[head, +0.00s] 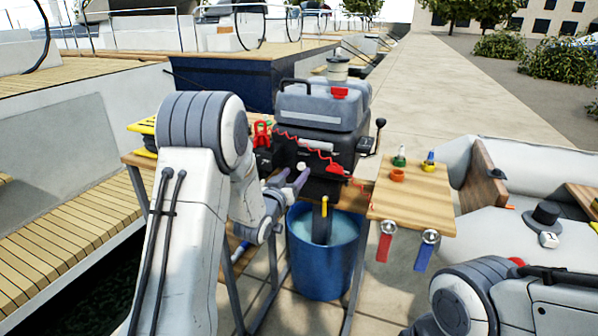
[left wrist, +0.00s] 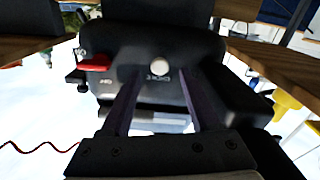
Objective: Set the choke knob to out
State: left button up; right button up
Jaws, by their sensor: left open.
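The choke knob is a small pale round knob on the dark front of the outboard motor (head: 318,110). It shows in the head view (head: 301,167) and in the left wrist view (left wrist: 160,67), where a label stands upside down just below it. How far the knob sticks out is hard to tell. My left gripper (head: 288,181) is open in front of the motor. In the left wrist view its two dark purple fingers (left wrist: 159,80) point at the motor front, with the knob between their tips in the picture. I see no contact. My right gripper is out of view.
A blue water tub (head: 318,262) stands below the motor. A wooden side board (head: 425,205) with small coloured fittings and hanging red and blue tags is to the right. A red coiled cord (head: 305,146) crosses the motor front. A grey dinghy (head: 470,150) lies at right.

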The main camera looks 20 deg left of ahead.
aim_at(301, 167)
pick_arm(q)
jog(key=shift+w, duration=1.65)
jog(key=shift+c, duration=0.4)
grip_shut()
jog(key=shift+d, duration=0.1)
